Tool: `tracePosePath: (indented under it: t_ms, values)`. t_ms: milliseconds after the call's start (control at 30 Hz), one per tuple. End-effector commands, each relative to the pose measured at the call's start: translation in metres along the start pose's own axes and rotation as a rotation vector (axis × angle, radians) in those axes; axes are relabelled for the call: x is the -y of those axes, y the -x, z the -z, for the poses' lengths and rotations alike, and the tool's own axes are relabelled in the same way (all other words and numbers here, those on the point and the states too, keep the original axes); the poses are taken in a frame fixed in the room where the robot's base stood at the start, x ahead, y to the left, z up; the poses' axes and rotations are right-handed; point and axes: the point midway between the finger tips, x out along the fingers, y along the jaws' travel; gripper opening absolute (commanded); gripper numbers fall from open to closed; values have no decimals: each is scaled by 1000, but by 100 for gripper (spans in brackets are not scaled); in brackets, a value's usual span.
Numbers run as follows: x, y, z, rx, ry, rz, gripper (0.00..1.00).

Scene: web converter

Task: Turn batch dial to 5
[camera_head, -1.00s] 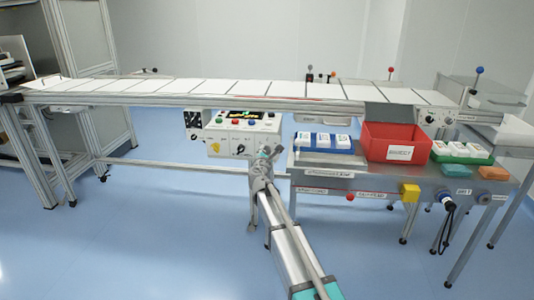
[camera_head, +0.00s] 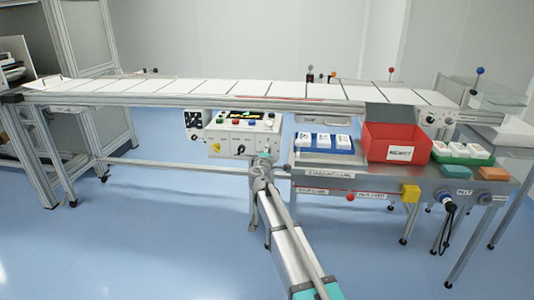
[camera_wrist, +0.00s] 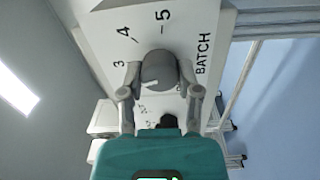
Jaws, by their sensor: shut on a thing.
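The batch dial (camera_wrist: 157,66) is a round grey knob on a white panel, seen in the wrist view. The panel carries the numbers 3, 4 and 5 around the knob and the word BATCH at the right. A short white mark shows on the knob's lower left face; I cannot tell for sure which number it points to. My gripper (camera_wrist: 160,75) is shut on the knob, one finger on each side. In the head view my gripper (camera_head: 262,160) is at the lower right of the white control box (camera_head: 228,148) and hides the dial.
The conveyor (camera_head: 200,98) runs above the control box. At the right a metal table (camera_head: 335,172) holds a blue tray (camera_head: 325,151), a red bin (camera_head: 385,152) and a green tray (camera_head: 465,160).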

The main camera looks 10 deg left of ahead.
Motion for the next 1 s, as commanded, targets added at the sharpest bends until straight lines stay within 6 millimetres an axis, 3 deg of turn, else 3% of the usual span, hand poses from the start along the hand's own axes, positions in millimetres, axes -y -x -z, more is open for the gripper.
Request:
tracePosePath:
  t_ms: [1000]
  values:
    - [-1,-1,-2,1,-965,-1,0]
